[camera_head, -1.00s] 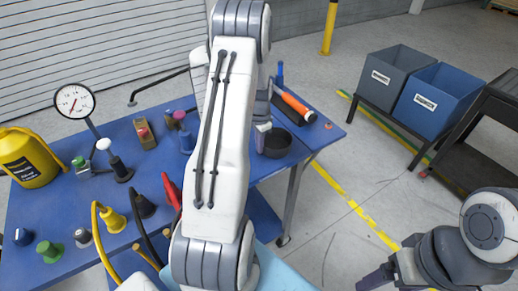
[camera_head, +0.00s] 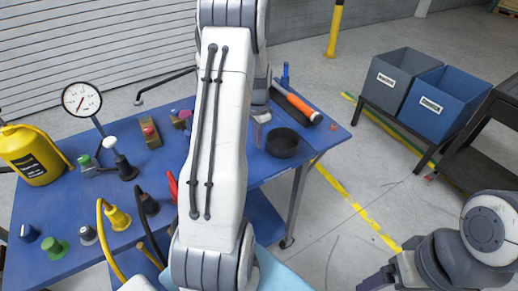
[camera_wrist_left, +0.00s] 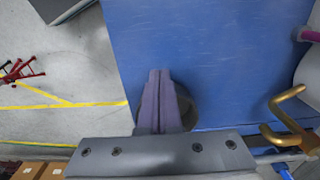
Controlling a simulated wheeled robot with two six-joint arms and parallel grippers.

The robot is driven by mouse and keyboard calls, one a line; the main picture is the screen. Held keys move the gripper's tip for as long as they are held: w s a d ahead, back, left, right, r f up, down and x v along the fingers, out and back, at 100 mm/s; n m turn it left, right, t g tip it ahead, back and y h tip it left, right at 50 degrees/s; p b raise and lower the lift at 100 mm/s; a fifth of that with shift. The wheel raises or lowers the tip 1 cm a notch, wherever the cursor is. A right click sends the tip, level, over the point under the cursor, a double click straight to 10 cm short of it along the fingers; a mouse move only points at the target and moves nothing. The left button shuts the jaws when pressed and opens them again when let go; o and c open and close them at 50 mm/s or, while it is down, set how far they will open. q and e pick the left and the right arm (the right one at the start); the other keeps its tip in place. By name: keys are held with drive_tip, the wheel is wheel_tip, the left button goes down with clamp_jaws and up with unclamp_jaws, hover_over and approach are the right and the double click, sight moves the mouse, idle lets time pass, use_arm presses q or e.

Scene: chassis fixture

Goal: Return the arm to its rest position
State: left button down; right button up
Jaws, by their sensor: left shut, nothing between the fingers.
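My left arm (camera_head: 218,130) stretches up the middle of the head view over the blue workbench. Its gripper (camera_head: 260,138) hangs just left of the round black bowl (camera_head: 284,143). In the left wrist view the two purple fingers (camera_wrist_left: 160,95) are pressed together with nothing between them. The bowl (camera_wrist_left: 187,108) shows partly behind them. I cannot tell the exact height above the bench. My right gripper (camera_head: 376,281) shows only partly at the bottom right, away from the bench; its opening is unclear.
The blue workbench (camera_head: 75,211) carries a dial gauge (camera_head: 82,99), a yellow canister (camera_head: 32,156), several knobs and plugs, and an orange-handled tool (camera_head: 297,103). A grey bin (camera_head: 385,90) and a blue bin (camera_head: 438,104) stand at the right. Floor between bench and bins is clear.

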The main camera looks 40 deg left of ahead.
use_arm(q)
drive_tip(key=shift+s+a+r, duration=0.1)
drive_tip(key=shift+r, duration=1.25)
drive_tip(key=shift+s+a+r, duration=0.1)
drive_tip(key=shift+r, duration=1.2)
